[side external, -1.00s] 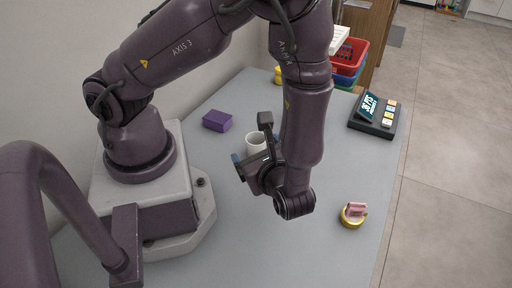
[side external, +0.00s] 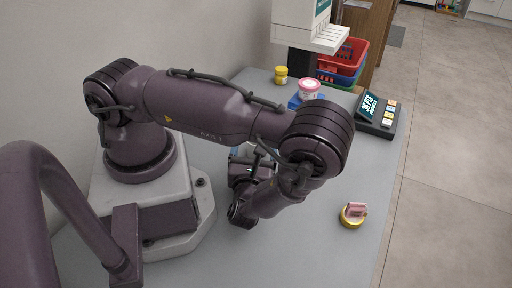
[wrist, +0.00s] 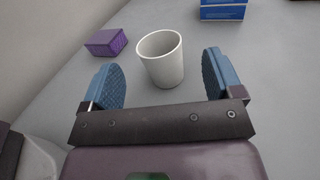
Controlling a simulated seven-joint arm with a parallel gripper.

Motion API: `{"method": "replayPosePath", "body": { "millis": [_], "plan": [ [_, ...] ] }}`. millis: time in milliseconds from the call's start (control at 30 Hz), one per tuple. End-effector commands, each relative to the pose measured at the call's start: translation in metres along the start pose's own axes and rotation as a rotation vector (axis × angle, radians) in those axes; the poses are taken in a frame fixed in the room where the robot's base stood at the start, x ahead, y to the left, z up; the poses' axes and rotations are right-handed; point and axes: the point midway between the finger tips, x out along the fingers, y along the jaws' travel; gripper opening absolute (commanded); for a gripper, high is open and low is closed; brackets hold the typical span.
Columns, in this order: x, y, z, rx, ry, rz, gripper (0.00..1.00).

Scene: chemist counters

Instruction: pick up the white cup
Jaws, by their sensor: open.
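The white cup (wrist: 162,60) stands upright on the grey counter in the wrist view, empty as far as its open top shows. My gripper (wrist: 162,72) is open, with a blue ribbed finger pad on each side of the cup's near part. There are gaps between the cup and both pads, and nothing is held. In the side external view my arm covers most of the cup and the gripper.
A purple box (wrist: 107,42) lies left of the cup, and a blue box (wrist: 222,10) lies beyond it. A pink-lidded tub (side external: 309,89), yellow tub (side external: 281,75), red basket (side external: 343,60), keypad device (side external: 376,115) and yellow ring (side external: 352,216) stand farther off.

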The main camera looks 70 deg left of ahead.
Motion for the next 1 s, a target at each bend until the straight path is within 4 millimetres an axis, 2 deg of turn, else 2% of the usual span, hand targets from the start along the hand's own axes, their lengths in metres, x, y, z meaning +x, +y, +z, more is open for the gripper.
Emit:
{"method": "replayPosePath", "body": {
  "millis": [167, 433, 733, 933, 967, 1000],
  "plan": [
    [0.013, 0.001, 0.0, 0.001, 0.0, 0.003, 0.86],
    [0.051, 0.003, 0.0, 0.0, 0.0, 0.003, 0.86],
    [0.056, 0.002, 0.0, 0.0, 0.001, 0.0, 0.86],
    [0.056, 0.002, 0.0, 0.0, 0.001, 0.001, 0.4],
    [0.056, 0.002, 0.0, 0.0, 0.001, 0.0, 0.33],
    [0.056, 0.002, 0.0, 0.0, 0.001, 0.001, 0.33]
  ]
}}
